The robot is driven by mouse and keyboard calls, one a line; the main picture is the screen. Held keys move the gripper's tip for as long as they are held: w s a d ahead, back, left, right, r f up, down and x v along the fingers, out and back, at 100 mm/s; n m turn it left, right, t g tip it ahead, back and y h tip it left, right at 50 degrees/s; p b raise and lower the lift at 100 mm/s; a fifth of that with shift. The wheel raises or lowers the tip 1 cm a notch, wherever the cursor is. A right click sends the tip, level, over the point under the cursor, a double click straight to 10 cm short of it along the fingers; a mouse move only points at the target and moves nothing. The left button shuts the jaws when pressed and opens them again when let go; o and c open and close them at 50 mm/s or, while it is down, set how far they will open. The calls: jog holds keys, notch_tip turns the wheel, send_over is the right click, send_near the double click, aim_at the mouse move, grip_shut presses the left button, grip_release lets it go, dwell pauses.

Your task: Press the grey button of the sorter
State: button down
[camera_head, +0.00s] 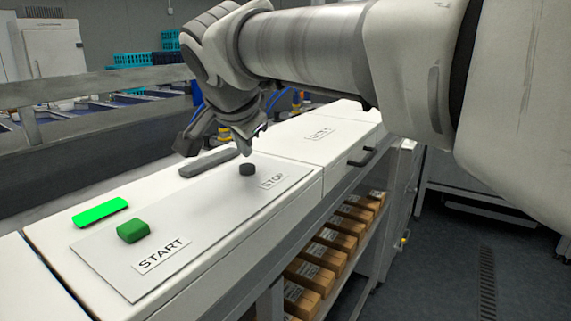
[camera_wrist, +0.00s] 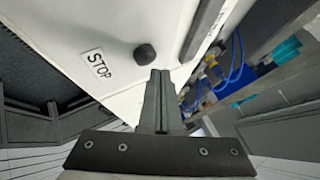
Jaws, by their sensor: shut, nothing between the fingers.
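The grey button (camera_head: 247,169) is a small dark round knob on the white sorter panel (camera_head: 200,215), beside a label reading STOP (camera_head: 272,181). In the wrist view the grey button (camera_wrist: 145,53) is just beyond my fingertips, next to its STOP label. My gripper (camera_head: 246,150) is shut and empty, and in the head view it appears above the panel close to the button. The shut fingers also show in the wrist view (camera_wrist: 160,75). I see a gap between fingertips and button in both views, but its exact size is hard to tell.
A green button (camera_head: 132,231) with a START label (camera_head: 161,255) sits nearer on the panel. A lit green bar (camera_head: 101,212) and an unlit grey bar (camera_head: 208,163) lie along its left. A black handle (camera_head: 362,156) juts out at the right. Boxes (camera_head: 318,255) fill a shelf below.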

aim_at(245, 168)
jog(key=shift+f, duration=0.1)
dwell(0.6)
jog(key=shift+f+b, duration=0.4)
jog(key=shift+b, duration=0.2)
jog(key=shift+f+b, duration=0.45)
jog(key=shift+b, duration=0.1)
dwell(0.4)
jog(key=shift+r, duration=0.15)
jog(key=shift+r+p, duration=0.6)
jog(key=shift+r, duration=0.15)
jog(key=shift+r, duration=0.1)
notch_tip(245, 168, up, 5)
jog(key=p, duration=0.3)
jog(key=shift+p, duration=0.35)
dwell(0.4)
